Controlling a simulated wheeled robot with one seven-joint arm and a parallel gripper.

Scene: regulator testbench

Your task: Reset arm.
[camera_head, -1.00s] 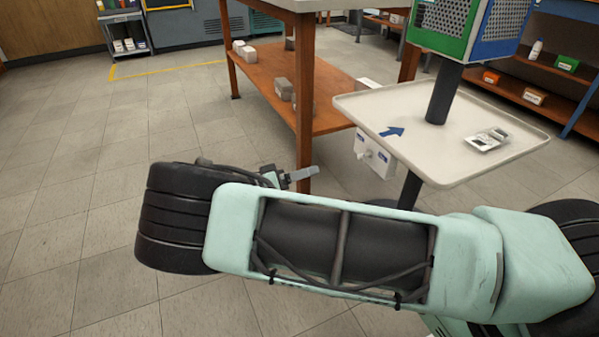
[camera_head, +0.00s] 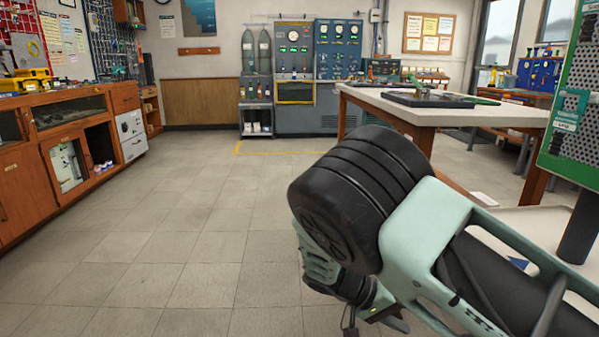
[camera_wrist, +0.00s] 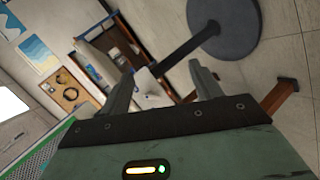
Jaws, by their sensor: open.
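My arm, pale green with black ribbed joints, fills the lower right of the head view, bent at the elbow. My gripper (camera_wrist: 163,80) shows in the wrist view with its two grey fingers apart and nothing between them. In the head view the gripper end is mostly hidden behind and below the arm. The wrist view is strongly tilted. Its fingers point toward a dark pole with a round base (camera_wrist: 240,25), which stands on the floor some way off.
A white-topped workbench (camera_head: 450,112) stands behind the arm. A pale tray (camera_head: 545,222), a dark post (camera_head: 582,225) and a green perforated panel (camera_head: 572,150) are close at right. Wooden cabinets (camera_head: 70,150) line the left. The tiled floor (camera_head: 180,230) at left and centre is clear.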

